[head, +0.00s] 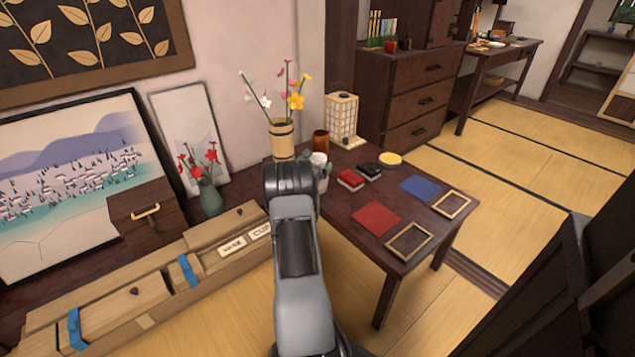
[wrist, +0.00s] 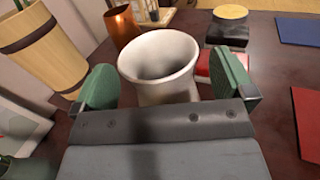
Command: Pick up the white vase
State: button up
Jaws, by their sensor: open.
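The white vase (wrist: 160,56) stands upright on the dark table, its wide mouth facing up toward the camera in the wrist view. In the head view only its upper part (head: 319,158) shows behind my arm. My gripper (wrist: 170,88) is open, with one green finger pad on each side of the vase. The vase's lower part is hidden by my gripper body in the wrist view.
A bamboo vase with flowers (head: 282,141) and a copper cup (head: 321,141) stand close behind the white vase. A paper lantern (head: 341,119) is at the back. Red (head: 350,180) and black (head: 369,171) boxes lie to the right. The dark table (head: 342,207) has clear room between flat coloured squares.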

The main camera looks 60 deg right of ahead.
jog(key=shift+w+d, duration=0.1)
jog(key=shift+d, duration=0.85)
jog(key=shift+c, duration=0.5)
jog(key=c, duration=1.5)
jog(key=shift+c, duration=0.3)
jog(key=shift+r, duration=0.15)
